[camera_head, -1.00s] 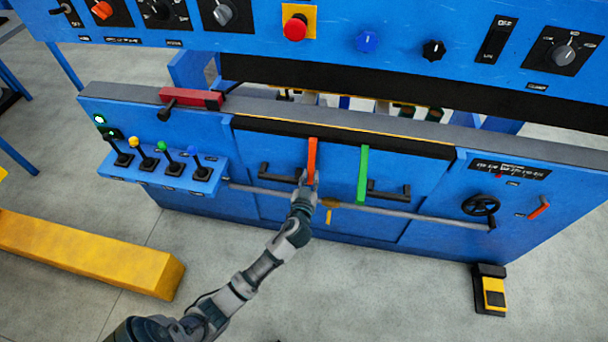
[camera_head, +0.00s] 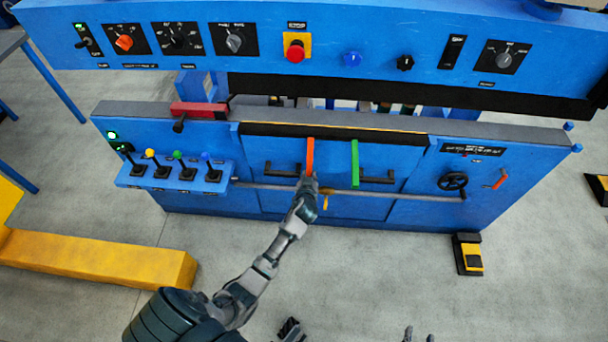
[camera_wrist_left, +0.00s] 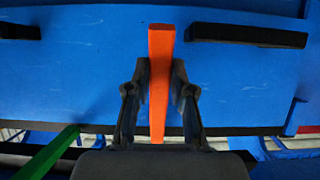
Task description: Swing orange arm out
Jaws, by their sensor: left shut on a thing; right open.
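The orange arm (camera_head: 310,155) is a flat bar pointing up against the blue front panel in the head view. It also shows in the wrist view (camera_wrist_left: 161,80), between the fingers. My left gripper (camera_head: 307,180) is shut on its lower part, and its fingers (camera_wrist_left: 161,75) lie along both sides of the bar. The gripper hides the bar's lower end in the head view. My right gripper (camera_head: 419,336) shows only fingertips at the bottom edge, apart and empty, away from the panel.
A green arm (camera_head: 355,163) stands just right of the orange one. Black handles (camera_head: 377,180) and a grey horizontal rod (camera_head: 400,195) cross the panel nearby. Several levers (camera_head: 187,172) stand on a ledge at left. A yellow beam (camera_head: 100,257) and a pedal (camera_head: 468,254) are on the floor.

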